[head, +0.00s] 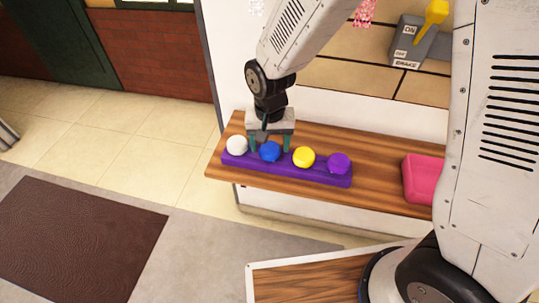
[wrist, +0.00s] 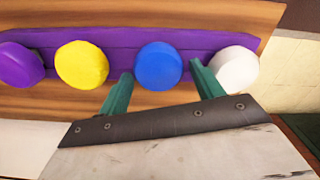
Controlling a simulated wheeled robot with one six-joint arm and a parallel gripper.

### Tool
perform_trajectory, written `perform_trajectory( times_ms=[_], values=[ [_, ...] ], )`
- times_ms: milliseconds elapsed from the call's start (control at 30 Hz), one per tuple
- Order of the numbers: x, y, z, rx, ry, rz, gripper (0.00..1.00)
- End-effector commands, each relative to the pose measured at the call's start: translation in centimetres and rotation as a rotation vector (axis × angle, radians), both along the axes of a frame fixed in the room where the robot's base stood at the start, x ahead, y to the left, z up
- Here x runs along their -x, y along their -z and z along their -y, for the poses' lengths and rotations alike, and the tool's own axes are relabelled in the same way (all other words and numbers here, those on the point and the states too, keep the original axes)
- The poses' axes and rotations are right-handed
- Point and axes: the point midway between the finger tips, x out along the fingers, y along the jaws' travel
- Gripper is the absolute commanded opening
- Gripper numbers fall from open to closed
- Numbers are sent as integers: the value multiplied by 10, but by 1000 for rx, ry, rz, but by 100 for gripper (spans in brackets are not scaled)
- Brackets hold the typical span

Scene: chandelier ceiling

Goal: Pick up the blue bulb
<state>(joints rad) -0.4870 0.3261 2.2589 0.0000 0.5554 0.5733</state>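The blue bulb (head: 270,152) sits in a purple holder (head: 318,178) on a wooden shelf, between a white bulb (head: 237,145) and a yellow bulb (head: 303,157). My gripper (head: 268,146) is over the holder, with its green fingers spread apart. In the wrist view the blue bulb (wrist: 158,66) shows just beyond and between the open fingertips of my gripper (wrist: 161,75). The left fingertip is between the yellow and blue bulbs, and the right one is between the blue and white bulbs. I cannot tell whether either finger touches a bulb.
A purple bulb (head: 339,164) sits at the right end of the row. A pink block (head: 424,179) lies on the wooden shelf (head: 375,194) farther right. A brake lever box (head: 419,43) is on the wall above. The tiled floor at left is clear.

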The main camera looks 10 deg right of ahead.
Motion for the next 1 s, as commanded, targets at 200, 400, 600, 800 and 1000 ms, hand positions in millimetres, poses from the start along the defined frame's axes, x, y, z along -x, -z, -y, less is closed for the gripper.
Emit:
perform_trajectory(
  times_ms=[200, 400, 600, 800, 1000],
  values=[
    [0, 0, 0, 0, 0, 0, 28],
    [0, 0, 0, 0, 0, 0, 28],
    [0, -7, 1, 0, 1, 0, 28],
    [-1, -21, 2, 0, 4, 1, 28],
    [-1, -35, 4, 0, 7, 0, 28]
  ],
)
